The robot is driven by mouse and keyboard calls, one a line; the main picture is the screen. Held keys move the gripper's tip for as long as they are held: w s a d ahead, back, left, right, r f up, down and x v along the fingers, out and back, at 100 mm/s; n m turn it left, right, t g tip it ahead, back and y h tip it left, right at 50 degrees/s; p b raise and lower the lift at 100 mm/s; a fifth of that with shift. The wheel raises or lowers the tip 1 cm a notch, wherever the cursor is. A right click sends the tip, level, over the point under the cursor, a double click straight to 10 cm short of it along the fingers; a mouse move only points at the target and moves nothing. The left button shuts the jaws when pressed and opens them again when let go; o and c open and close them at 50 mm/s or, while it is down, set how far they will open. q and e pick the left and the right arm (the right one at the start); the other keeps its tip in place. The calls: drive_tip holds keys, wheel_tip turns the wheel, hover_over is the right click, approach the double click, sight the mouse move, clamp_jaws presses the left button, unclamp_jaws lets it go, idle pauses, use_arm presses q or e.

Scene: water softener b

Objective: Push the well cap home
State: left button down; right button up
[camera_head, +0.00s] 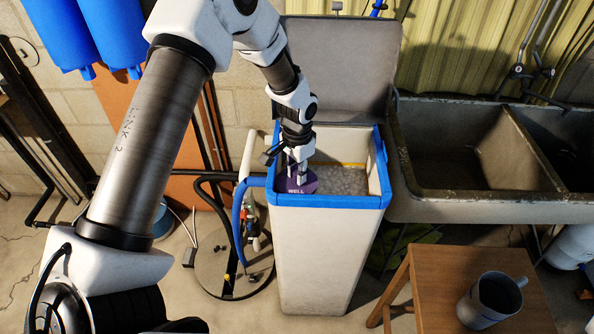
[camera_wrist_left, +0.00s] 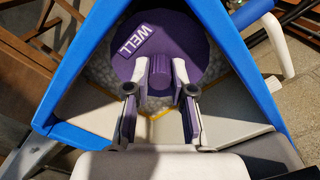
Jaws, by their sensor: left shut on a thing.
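The purple well cap (camera_head: 301,182), lettered WELL, is inside the left side of the white softener tank (camera_head: 320,255) with its blue rim. My left gripper (camera_head: 298,172) reaches down into the tank opening and is shut on the cap's raised grip. In the left wrist view the round cap (camera_wrist_left: 178,40) fills the upper middle, with the left gripper's fingers (camera_wrist_left: 160,85) on either side of its grip. The well under the cap is hidden, so I cannot tell how the cap sits on it. My right gripper is not in view.
Pale salt (camera_head: 340,180) lies in the tank right of the cap. The grey lid (camera_head: 345,70) stands open behind. A stone double sink (camera_head: 470,205) stands close on the right. A wooden stool (camera_head: 440,290) with a mug (camera_head: 490,300) is at front right.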

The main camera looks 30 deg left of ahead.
use_arm(q)
drive_tip(key=shift+f, duration=0.35)
drive_tip(key=shift+f+b, duration=0.5)
drive_tip(key=shift+f, duration=0.2)
drive_tip(key=c, duration=0.9)
unclamp_jaws()
wheel_tip(320, 180, up, 12)
